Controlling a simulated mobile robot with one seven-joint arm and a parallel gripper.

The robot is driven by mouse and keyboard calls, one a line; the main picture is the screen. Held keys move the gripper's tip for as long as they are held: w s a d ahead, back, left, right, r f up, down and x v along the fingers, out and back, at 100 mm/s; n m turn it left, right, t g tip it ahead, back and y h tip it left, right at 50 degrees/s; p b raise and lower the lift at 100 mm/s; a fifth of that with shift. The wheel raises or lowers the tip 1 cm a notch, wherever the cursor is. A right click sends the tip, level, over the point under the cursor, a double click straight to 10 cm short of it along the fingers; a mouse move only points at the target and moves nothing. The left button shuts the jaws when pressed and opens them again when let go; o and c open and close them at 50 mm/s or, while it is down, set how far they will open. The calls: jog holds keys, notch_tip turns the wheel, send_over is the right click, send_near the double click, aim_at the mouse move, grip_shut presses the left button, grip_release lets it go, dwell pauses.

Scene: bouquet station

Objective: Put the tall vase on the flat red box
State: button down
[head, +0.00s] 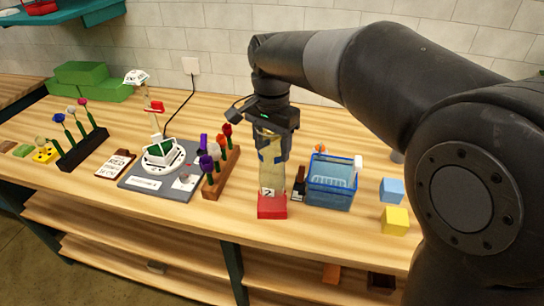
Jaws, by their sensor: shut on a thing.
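The tall vase (271,174) is a narrow, upright, tan column with darker patches, in the middle of the head view. My gripper (272,148) points down from above and is shut on its upper part. The flat red box (272,208) lies near the front edge of the table, straight below the vase. The vase's lower end meets the top of the box in the picture; I cannot tell whether it rests there or hangs slightly above. A white tag with a "2" shows at the vase's foot. The gripper hides the vase's top.
A blue basket (332,188) and a small dark bottle (299,184) stand close to the right. A wooden flower rack (220,178) is close to the left, beside a grey board (150,184). Blue (391,190) and yellow (395,221) blocks sit further right.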

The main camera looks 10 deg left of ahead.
jog(key=shift+f, duration=2)
jog(key=shift+c, duration=2.3)
grip_release()
notch_tip(320, 180, up, 12)
